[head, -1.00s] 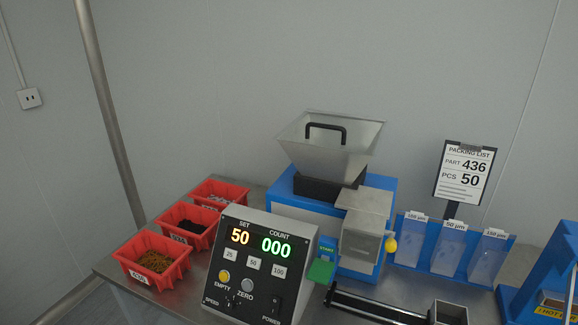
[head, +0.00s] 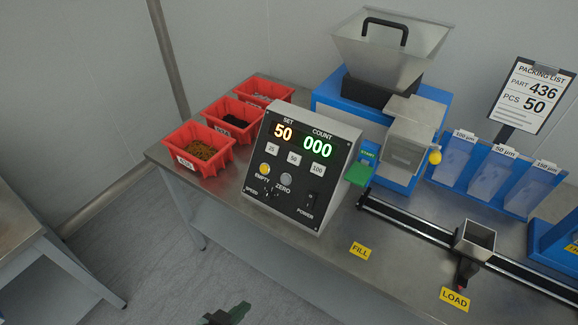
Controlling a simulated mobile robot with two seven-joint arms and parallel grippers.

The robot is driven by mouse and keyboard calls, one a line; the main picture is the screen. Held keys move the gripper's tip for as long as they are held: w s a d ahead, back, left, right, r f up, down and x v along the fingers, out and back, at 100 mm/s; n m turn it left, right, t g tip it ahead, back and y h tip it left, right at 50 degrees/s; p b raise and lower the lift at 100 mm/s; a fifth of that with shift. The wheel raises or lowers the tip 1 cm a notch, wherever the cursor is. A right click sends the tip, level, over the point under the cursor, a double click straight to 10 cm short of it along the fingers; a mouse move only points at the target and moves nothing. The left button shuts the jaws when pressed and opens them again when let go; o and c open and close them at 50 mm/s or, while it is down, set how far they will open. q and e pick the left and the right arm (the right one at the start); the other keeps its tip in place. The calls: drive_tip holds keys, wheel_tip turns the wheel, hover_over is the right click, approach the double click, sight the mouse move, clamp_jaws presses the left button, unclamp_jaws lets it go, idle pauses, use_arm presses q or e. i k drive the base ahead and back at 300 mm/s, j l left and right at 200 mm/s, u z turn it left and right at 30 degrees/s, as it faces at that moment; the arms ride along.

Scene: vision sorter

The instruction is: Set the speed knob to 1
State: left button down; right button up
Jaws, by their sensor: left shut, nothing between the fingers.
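The control box (head: 300,165) stands on the metal table, its sloped black panel facing me. Its display reads SET 50 and COUNT 000. The speed knob (head: 268,192) is small and dark, at the panel's lower left beside the SPEED label; its setting is too small to read. My left gripper (head: 226,315) shows only partly at the bottom edge of the head view, over the floor. It is shut and empty, well below and in front of the box, touching nothing. My right gripper is out of view.
Three red bins of parts (head: 205,132) stand left of the box. The hopper machine (head: 385,75) is behind it, with a green start paddle (head: 360,170). A rail with a small cup (head: 474,243) runs along the right. The table front near the FILL label (head: 360,251) is clear.

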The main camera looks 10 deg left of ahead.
sight(269, 196)
drive_tip(key=j+z, duration=0.1)
drive_tip(key=j, duration=1.4)
drive_tip(key=j+z, duration=0.1)
drive_tip(key=j, duration=1.35)
